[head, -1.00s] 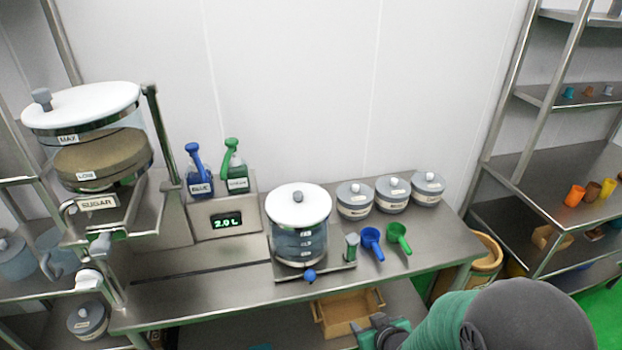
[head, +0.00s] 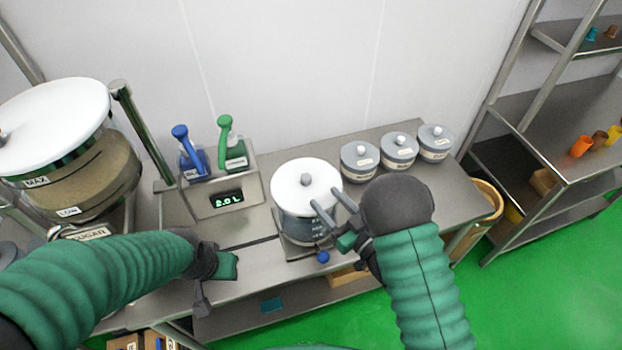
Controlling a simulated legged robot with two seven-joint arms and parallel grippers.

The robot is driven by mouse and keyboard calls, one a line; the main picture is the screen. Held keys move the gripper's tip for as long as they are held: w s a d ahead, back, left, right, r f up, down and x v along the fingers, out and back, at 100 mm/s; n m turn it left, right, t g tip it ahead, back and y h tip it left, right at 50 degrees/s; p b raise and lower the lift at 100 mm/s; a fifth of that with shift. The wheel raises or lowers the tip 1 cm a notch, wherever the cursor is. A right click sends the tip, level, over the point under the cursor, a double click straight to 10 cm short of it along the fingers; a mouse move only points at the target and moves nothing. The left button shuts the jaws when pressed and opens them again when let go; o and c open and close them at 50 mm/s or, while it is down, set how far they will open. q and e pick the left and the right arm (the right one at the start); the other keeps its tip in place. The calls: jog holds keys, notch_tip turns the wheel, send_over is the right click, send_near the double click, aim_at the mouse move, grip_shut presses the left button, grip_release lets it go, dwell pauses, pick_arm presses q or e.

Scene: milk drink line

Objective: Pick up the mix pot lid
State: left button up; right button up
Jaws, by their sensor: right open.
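The mix pot lid (head: 299,190) is a white disc with a grey knob (head: 306,180) at its middle. It sits on the clear mix pot (head: 297,228), which stands on the steel table. My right gripper (head: 328,204) is open, its two fingers pointing up and left at the lid's right front edge. From this view I cannot tell whether a finger touches the lid. My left gripper (head: 203,298) hangs low at the table's front edge, away from the pot; its finger gap does not show clearly.
Several grey lidded pots (head: 398,151) stand behind and right of the mix pot. The blue dispenser (head: 190,160), green dispenser (head: 232,153) and the 2.0 L display (head: 226,199) are left. The big sugar container (head: 80,175) stands far left.

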aim_at(307, 175)
jog(key=p+x, duration=0.1)
jog(key=x, duration=0.4)
jog(key=shift+w+a+f, duration=0.1)
jog(key=shift+w+a, duration=0.05)
jog(key=shift+a, duration=0.25)
jog(key=w+a+p, duration=0.1)
jog(key=w+a+r+p, duration=0.1)
jog(key=w, duration=0.1)
jog(key=shift+a, duration=0.4)
jog(key=shift+w, duration=0.2)
jog(key=shift+w+d+f, duration=0.15)
jog(key=shift+d+f, duration=0.05)
jog(key=shift+d, duration=0.35)
jog(key=shift+c, duration=0.8)
jog(key=c, duration=0.5)
jog(key=shift+a, duration=0.35)
grip_shut()
jog(key=shift+a, duration=0.15)
pick_arm(q)
jog(key=r, duration=0.1)
jog(key=a+r, duration=0.1)
jog(key=r, duration=0.1)
jog(key=shift+w+a+r, duration=0.15)
jog(key=shift+w+a, duration=0.1)
jog(key=shift+w, duration=0.1)
